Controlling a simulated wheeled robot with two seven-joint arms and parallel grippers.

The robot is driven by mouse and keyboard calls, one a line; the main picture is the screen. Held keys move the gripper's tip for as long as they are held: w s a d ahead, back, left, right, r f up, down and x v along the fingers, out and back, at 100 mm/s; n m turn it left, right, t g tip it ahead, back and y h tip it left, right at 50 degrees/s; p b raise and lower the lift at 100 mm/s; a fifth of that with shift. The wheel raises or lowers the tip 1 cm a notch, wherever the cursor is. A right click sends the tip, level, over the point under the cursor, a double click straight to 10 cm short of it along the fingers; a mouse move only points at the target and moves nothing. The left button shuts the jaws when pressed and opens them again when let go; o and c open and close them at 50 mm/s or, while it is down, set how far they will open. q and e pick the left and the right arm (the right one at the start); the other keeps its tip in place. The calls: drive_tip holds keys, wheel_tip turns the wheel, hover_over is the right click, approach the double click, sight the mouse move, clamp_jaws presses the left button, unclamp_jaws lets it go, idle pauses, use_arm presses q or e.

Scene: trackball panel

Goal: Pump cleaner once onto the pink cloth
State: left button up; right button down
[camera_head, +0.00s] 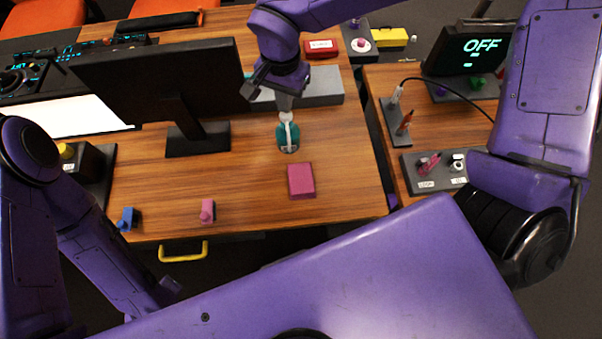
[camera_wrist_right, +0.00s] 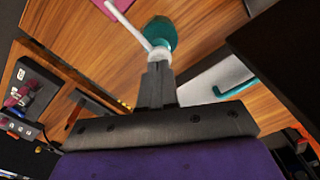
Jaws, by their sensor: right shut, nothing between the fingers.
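The cleaner bottle (camera_head: 288,140) is teal with a white pump head and stands upright on the wooden table. It also shows in the right wrist view (camera_wrist_right: 163,35), with its long white spout (camera_wrist_right: 128,24) reaching toward the cloth. The pink cloth (camera_head: 301,181) lies flat and folded just in front of the bottle; its corner shows in the wrist view (camera_wrist_right: 117,4). My right gripper (camera_head: 284,106) is shut and empty, its fingertips (camera_wrist_right: 157,66) right at the top of the pump head. I cannot tell whether they touch it. My left gripper is out of view.
A dark monitor (camera_head: 155,70) stands left of the bottle. A grey block (camera_head: 322,88) lies behind it. A pink knob (camera_head: 207,211) and a blue knob (camera_head: 127,218) are near the front edge. A side table holds a screen reading OFF (camera_head: 480,50). Table around the cloth is clear.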

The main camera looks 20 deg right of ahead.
drive_tip(key=shift+f, duration=0.1)
drive_tip(key=shift+f+b, duration=0.35)
drive_tip(key=shift+f, duration=1.15)
drive_tip(key=shift+r, duration=0.1)
drive_tip(key=shift+r+p, duration=1.45)
drive_tip(key=shift+p, duration=0.3)
wheel_tip(320, 180, up, 6)
drive_tip(key=p, duration=0.7)
